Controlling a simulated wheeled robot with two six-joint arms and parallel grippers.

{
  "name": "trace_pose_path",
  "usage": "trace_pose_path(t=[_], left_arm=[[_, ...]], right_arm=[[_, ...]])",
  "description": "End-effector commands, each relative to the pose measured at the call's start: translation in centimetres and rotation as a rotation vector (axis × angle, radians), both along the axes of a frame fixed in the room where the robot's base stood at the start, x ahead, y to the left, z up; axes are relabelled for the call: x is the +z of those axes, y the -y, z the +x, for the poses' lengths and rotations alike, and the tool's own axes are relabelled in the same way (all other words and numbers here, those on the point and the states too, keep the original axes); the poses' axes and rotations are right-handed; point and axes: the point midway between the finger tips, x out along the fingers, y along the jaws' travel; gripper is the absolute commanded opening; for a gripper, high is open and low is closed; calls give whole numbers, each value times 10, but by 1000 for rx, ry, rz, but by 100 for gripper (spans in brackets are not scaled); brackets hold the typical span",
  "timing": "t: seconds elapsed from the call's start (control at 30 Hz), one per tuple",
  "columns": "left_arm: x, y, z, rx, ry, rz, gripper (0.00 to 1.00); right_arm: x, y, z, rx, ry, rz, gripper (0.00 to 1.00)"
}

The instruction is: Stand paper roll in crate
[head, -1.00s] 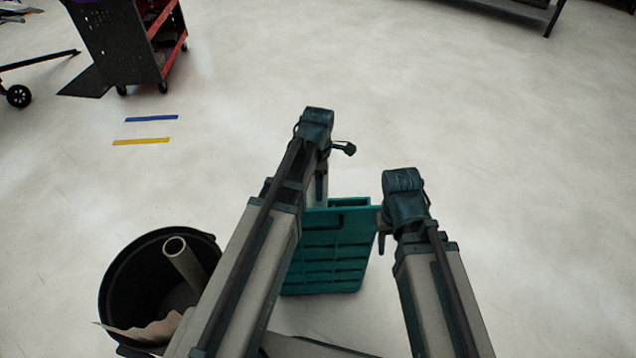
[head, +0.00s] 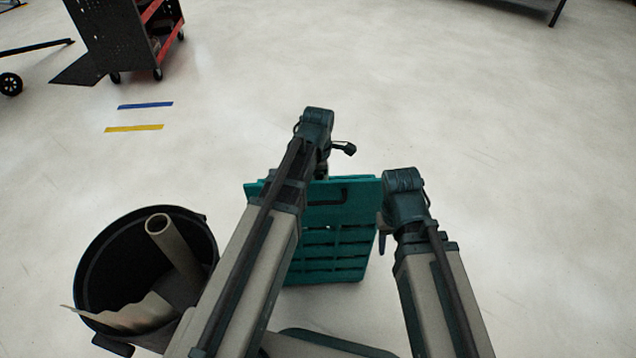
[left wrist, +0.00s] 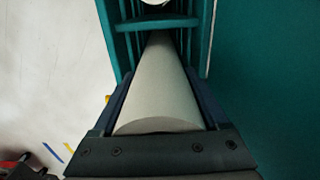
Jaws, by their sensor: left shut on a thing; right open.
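The teal crate (head: 338,245) stands on the floor in the head view, partly hidden behind my left arm. In the left wrist view my left gripper (left wrist: 158,100) is shut on a pale grey paper roll (left wrist: 158,85). The roll points away from the gripper toward the crate (left wrist: 255,70), its far end meeting a teal crossbar. I cannot tell how deep its far end sits. My left gripper and the held roll are hidden behind the arm in the head view. My right gripper (head: 382,238) is open beside the crate's right edge, its fingers mostly hidden.
A black bin (head: 90,275) at lower left holds a tube (head: 178,250) and torn paper (head: 130,315). A whitish round end (left wrist: 155,2) shows beyond the crossbar. A black-and-red cart (head: 125,40) stands at the back left. The floor to the right is clear.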

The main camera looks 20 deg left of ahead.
Motion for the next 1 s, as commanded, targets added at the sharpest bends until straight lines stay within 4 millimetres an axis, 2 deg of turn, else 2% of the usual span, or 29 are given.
trace_pose_path(t=[0.03, 0.4, 0.57, 0.83, 0.87, 1.0], left_arm=[[-12, 0, 0, 0, 0, 0, 0], [-52, 0, 0, 0, 0, 0, 0], [-58, 0, 0, 0, 0, 0, 0], [-57, 0, 0, 0, 0, 0, 0], [-57, 0, 0, 0, 0, 0, 79], [-57, 0, 0, 0, 0, 0, 100]], right_arm=[[-12, 0, 0, 0, 0, -1, 50], [-51, 1, 1, 5, 3, -3, 50], [-58, 0, 1, 7, 2, -1, 50], [-57, 0, 1, 7, 2, -1, 50], [-57, 0, 1, 7, 2, -1, 50], [-57, 0, 1, 7, 2, -1, 50]])
